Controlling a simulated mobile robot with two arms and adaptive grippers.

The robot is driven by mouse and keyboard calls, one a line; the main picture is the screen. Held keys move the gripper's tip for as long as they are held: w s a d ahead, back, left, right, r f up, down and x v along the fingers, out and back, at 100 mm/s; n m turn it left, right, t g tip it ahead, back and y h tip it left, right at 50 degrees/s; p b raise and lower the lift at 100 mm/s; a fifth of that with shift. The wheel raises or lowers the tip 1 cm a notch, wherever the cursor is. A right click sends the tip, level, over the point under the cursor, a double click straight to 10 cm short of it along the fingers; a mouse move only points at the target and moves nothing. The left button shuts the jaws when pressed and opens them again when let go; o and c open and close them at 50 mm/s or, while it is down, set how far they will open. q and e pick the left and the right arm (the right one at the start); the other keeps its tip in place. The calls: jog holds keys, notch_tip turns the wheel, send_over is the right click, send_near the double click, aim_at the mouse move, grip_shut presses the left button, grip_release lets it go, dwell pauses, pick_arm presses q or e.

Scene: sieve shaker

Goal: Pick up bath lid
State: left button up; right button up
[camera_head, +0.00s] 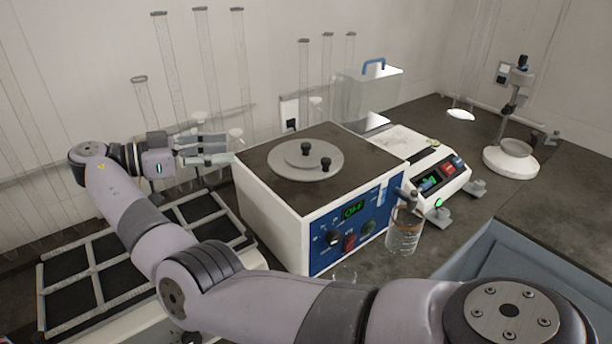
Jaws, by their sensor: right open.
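The bath lid (292,163) is a round grey disc with black knobs. It lies on the brown top of the bath (262,208), a white box with a blue control panel. My right gripper (229,148) is open and empty. It is left of the lid, near the bath's back left corner, with its fingers pointing right towards the bath. A gap shows between the gripper and the lid. My left gripper is out of view.
A glass beaker (402,238) stands by the panel. A white instrument (440,166) is right of the bath. A clear tank with a blue handle (374,66) stands behind. A black rack with a white grid (98,280) lies left; a blue-grey basin (520,268) is at lower right.

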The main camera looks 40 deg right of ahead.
jog(key=p, duration=0.4)
send_near(297, 156)
jog(key=d, duration=0.1)
jog(key=d+r, duration=0.1)
jog(key=d, duration=0.1)
jog(key=s+d, duration=0.1)
jog(key=shift+d+r, duration=0.25)
jog(key=shift+r, duration=0.15)
jog(key=p+x, duration=0.1)
jog(key=x, duration=0.1)
jog(key=p+x, duration=0.2)
jog(key=x, duration=0.1)
jog(key=shift+s+a+r, duration=0.1)
jog(key=shift+s+r, duration=0.1)
jog(key=shift+s, duration=0.1)
jog(key=shift+f, duration=0.1)
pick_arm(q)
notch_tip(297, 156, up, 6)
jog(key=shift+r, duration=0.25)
pick_arm(e)
jog(key=shift+c, duration=0.3)
grip_shut()
